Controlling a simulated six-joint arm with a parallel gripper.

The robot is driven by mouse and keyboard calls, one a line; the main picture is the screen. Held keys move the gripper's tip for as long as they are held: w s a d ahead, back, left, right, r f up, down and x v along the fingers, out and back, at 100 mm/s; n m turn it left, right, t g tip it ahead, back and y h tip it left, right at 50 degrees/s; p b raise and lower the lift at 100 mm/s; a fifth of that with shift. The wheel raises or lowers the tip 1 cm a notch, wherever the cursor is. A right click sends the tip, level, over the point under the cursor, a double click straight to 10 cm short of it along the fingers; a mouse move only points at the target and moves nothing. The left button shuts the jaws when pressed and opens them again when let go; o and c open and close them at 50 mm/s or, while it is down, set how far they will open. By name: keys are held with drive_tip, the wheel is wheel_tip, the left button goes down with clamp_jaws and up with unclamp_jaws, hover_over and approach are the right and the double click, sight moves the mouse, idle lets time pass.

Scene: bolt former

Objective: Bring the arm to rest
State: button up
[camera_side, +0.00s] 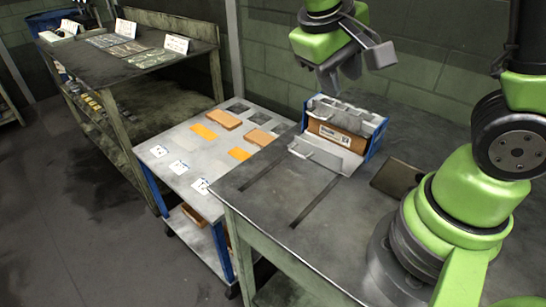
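My gripper (354,77) hangs at the top of the view, above and behind the blue-sided box on the workbench. Its two grey fingers look spread apart, and nothing shows between them. My green arm reaches in from the right side, with its base on the workbench (275,205). The gripper is clear of the bench and appears apart from the box.
The box (346,131) has blue ends, a brown front with a label, and a grey flap before it. A dark flat block (397,178) lies near my base. A cart (172,166) with orange-brown pieces stands left; shelves (130,60) stand farther left.

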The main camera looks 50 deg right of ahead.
drive_tip(key=s+a+r+t+y, duration=0.5)
drive_tip(key=s+r+t+y, duration=0.1)
drive_tip(key=s+r+t, duration=0.1)
drive_tip(key=shift+s+a+r+m+t+y, duration=0.15)
drive_tip(key=shift+s+a+m+t+y, duration=0.25)
drive_tip(key=shift+t, duration=0.3)
drive_tip(key=shift+d, duration=0.1)
